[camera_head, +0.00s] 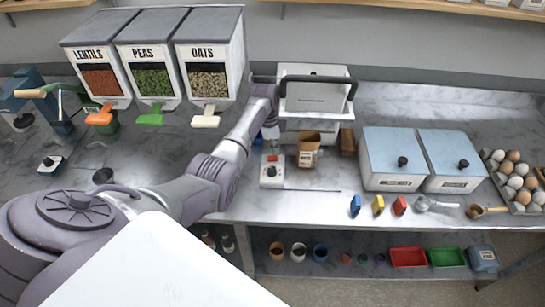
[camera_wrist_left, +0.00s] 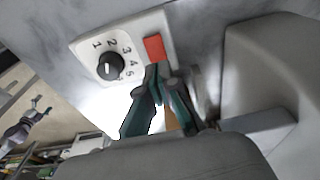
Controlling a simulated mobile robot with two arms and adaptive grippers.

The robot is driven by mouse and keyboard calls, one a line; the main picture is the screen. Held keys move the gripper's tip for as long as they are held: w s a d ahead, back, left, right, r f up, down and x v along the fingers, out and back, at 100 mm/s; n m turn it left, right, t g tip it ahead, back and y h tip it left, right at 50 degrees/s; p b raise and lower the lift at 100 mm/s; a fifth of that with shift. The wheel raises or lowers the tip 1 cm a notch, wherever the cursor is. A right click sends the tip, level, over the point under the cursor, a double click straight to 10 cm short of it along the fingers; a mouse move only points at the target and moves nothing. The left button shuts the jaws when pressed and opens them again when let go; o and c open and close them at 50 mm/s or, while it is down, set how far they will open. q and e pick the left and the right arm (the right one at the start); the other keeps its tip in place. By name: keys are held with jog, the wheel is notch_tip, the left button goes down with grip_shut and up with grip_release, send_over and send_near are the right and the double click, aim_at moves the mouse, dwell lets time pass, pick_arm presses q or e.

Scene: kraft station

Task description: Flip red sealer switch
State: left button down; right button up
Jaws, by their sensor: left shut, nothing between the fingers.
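The red switch (camera_head: 276,158) sits on a small white control box (camera_head: 272,174) at the counter's front edge. In the left wrist view, the red switch (camera_wrist_left: 154,48) is beside a black dial (camera_wrist_left: 110,66) marked with numbers, on the white box's face (camera_wrist_left: 84,46). My left gripper (camera_head: 270,136) reaches in just behind the box, fingers shut and empty. In the wrist view its fingertips (camera_wrist_left: 158,70) are right by the lower edge of the red switch; I cannot tell whether they touch it. My right gripper is not in view.
The white sealer (camera_head: 312,98) with a black handle stands behind. A brown paper bag (camera_head: 308,150) is close right of the control box. Two blue-lidded bins (camera_head: 393,150) stand further right. Lentils, peas and oats dispensers (camera_head: 150,60) are at the left.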

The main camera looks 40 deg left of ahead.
aim_at(275, 157)
pick_arm(q)
jog(key=shift+f+b, duration=0.8)
jog(key=shift+f, duration=0.3)
dwell(0.6)
jog(key=shift+s+f, duration=0.1)
jog(key=shift+f, duration=0.1)
notch_tip(275, 157, up, 3)
jog(key=p, duration=0.2)
jog(key=shift+f+p, duration=0.15)
jog(key=shift+p, duration=0.2)
notch_tip(275, 157, up, 2)
jog(key=shift+p, duration=0.4)
jog(key=shift+r, duration=1.15)
